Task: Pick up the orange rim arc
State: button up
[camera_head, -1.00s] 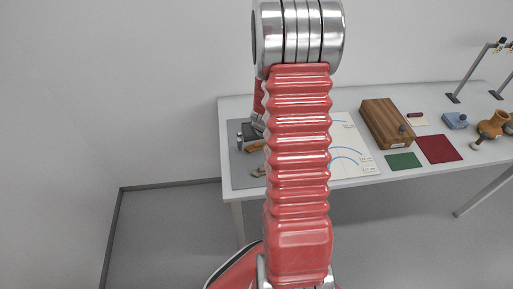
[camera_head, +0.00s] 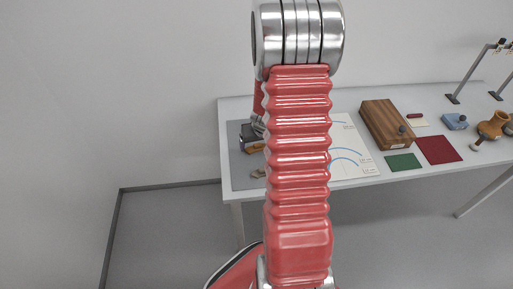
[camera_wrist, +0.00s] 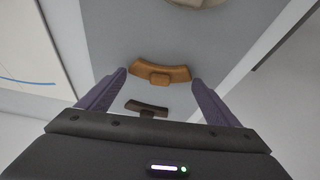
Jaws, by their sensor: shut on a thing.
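The orange rim arc (camera_wrist: 160,74) is a curved piece with a small block at its middle. In the wrist view it lies crosswise between the purple fingers of my gripper (camera_wrist: 160,80), its ends at the fingertips. My gripper is shut on it. Whether the arc is clear of the grey mat (camera_wrist: 115,30) cannot be told. In the head view a little of the arc (camera_head: 255,148) shows beside my arm, under my dark gripper (camera_head: 249,132); my arm hides the rest.
A dark brown sherd (camera_wrist: 147,108) lies nearer my palm in the wrist view, and a pale piece (camera_wrist: 198,2) at the top edge. A marked white sheet (camera_head: 350,135), wooden block (camera_head: 386,122), green mat (camera_head: 403,162) and red mat (camera_head: 438,149) lie to the right.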

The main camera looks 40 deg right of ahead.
aim_at(256, 146)
jog(key=shift+r, duration=0.1)
notch_tip(256, 146, up, 10)
dwell(0.7)
dwell(0.5)
jog(key=w+a+r+n+y, duration=0.1)
jog(key=w+a, duration=0.4)
jog(key=a, duration=1.1)
jog(key=w+a+r+n+y, duration=0.1)
jog(key=w+a+n, duration=0.3)
jog(key=a, duration=1.2)
jog(key=shift+w+r+n, duration=0.3)
jog(key=shift+w+r, duration=0.1)
jog(key=shift+w, duration=0.55)
jog(key=shift+s+d, duration=0.1)
jog(key=shift+s, duration=0.05)
